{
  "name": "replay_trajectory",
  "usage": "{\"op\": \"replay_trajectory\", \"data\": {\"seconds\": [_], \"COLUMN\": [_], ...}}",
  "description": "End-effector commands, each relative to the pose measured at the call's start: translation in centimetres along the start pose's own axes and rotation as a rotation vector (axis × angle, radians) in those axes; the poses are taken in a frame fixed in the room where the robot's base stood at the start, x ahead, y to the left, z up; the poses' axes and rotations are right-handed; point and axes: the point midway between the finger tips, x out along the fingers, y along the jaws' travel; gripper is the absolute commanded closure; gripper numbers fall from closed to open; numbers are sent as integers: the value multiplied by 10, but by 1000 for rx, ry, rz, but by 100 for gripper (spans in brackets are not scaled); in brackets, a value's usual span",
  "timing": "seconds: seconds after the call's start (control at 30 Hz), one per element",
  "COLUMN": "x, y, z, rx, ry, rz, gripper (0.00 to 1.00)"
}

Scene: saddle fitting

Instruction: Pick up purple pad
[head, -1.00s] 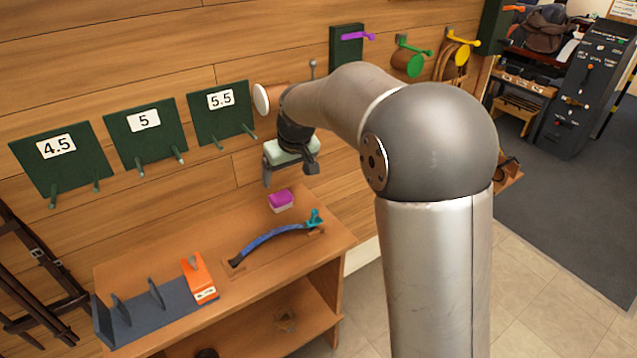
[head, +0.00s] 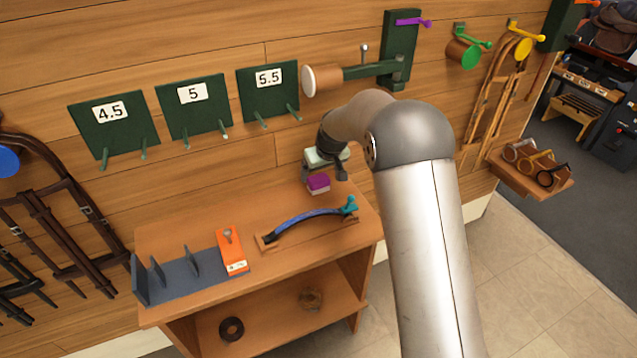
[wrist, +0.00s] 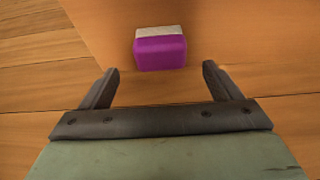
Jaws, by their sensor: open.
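The purple pad (head: 318,182) is a small block with a purple part and a pale whitish part. It lies on the wooden bench top (head: 200,231) near its back edge. In the wrist view the pad (wrist: 160,52) sits ahead of the fingertips, roughly centred between them. My gripper (wrist: 157,78) is open and empty, its two dark fingers apart. In the head view my gripper (head: 322,174) is at the pad, just behind and above it. Whether a finger touches the pad cannot be told.
A blue curved strap with a teal end (head: 315,217) lies in front of the pad. A grey rack (head: 185,277) with an orange block (head: 231,251) stands at the bench's left. Green boards (head: 194,107) with pegs hang on the wall above.

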Motion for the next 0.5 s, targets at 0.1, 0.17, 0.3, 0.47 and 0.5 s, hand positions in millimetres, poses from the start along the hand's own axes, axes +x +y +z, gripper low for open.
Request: {"op": "replay_trajectory", "data": {"seconds": [0.1,0.17,0.3,0.47,0.5], "x": [13,23,43,51,51], "y": [-1,-1,-2,-2,-1], "z": [1,1,1,1,1], "rx": [0,0,-1,-1,-1], "ry": [-4,-4,-3,-1,-1], "rz": [-1,-1,-1,-1,-1], "gripper": [15,15,15,15,15]}}
